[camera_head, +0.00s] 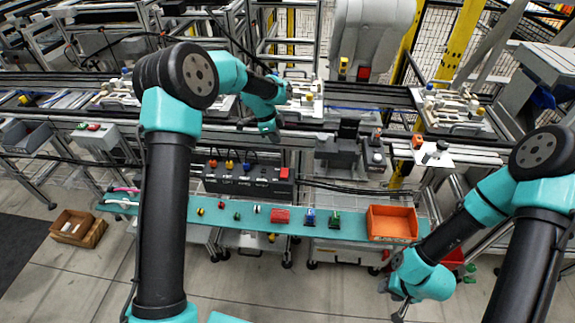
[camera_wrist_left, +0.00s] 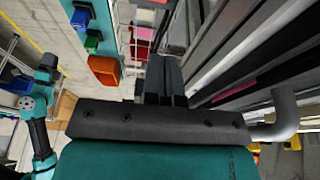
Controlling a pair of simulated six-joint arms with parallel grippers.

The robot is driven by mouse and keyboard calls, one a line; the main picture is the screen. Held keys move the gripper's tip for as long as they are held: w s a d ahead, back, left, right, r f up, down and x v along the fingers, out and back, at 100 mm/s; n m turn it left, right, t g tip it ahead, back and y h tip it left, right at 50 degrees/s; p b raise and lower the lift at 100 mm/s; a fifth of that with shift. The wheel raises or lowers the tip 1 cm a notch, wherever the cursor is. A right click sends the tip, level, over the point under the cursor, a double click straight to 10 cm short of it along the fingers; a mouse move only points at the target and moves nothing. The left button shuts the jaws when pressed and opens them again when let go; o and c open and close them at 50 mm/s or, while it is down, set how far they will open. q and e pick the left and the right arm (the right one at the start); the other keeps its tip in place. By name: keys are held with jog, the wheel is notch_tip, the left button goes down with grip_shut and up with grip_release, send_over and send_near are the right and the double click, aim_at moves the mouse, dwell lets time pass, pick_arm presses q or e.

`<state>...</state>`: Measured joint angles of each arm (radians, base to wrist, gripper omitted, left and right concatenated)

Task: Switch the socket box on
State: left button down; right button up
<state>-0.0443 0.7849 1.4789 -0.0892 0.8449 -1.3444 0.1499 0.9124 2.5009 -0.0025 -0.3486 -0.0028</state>
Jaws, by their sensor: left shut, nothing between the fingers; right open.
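The socket box (camera_head: 235,180) is a long black box on the bench, below the conveyor rails in the head view. Plugs with yellow, orange and blue tops stand along its left part, and a red switch (camera_head: 284,173) sits at its right end. My left gripper (camera_head: 270,136) is above and behind the socket box, apart from it, and points down. In the left wrist view its dark fingers (camera_wrist_left: 165,78) are together and empty. I cannot clearly make out the socket box there. My right gripper (camera_head: 402,303) is at the lower right, away from the box, its fingers small in view.
A teal shelf (camera_head: 180,207) in front of the socket box carries several small parts, a red block (camera_head: 281,216) and an orange bin (camera_head: 392,223). The bin also shows in the left wrist view (camera_wrist_left: 105,70). Rails run behind. Black cables (camera_head: 350,187) leave the box's right side.

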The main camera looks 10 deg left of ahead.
aim_at(285, 170)
pick_arm(q)
jog(key=shift+f, duration=0.15)
jog(key=x, duration=0.9)
jog(key=a+x, duration=0.1)
jog(key=x, duration=0.3)
jog(key=shift+d+f, duration=0.1)
jog(key=shift+f, duration=0.35)
